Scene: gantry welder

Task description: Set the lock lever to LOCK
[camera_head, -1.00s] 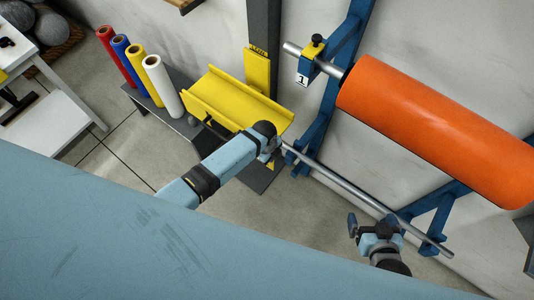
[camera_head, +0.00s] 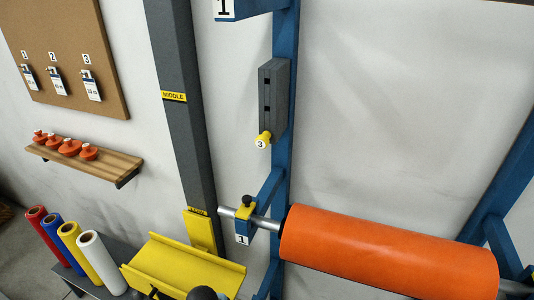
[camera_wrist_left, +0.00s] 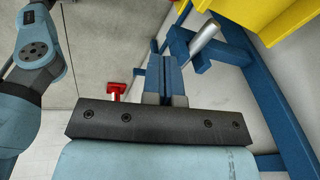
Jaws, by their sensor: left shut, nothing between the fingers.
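No lever marked LOCK can be made out in these views. In the head view, a yellow knob (camera_head: 264,139) marked 3 sits at the foot of a grey slotted block (camera_head: 272,95) on the blue post. A black-and-yellow clamp (camera_head: 245,203) holds the roll shaft at a bracket marked 1. My left gripper (camera_wrist_left: 166,62) is shut and empty in the left wrist view, near blue frame bars and a metal bar (camera_wrist_left: 205,38). A small red piece (camera_wrist_left: 116,89) shows left of its fingers; I cannot tell what it is. My right gripper is not in view.
An orange roll (camera_head: 385,255) spans the right. A yellow cradle (camera_head: 185,265) is on the dark column (camera_head: 180,110). Several coloured rolls (camera_head: 75,245) stand at lower left, below a wooden shelf (camera_head: 95,163) and a board with tags (camera_head: 65,50).

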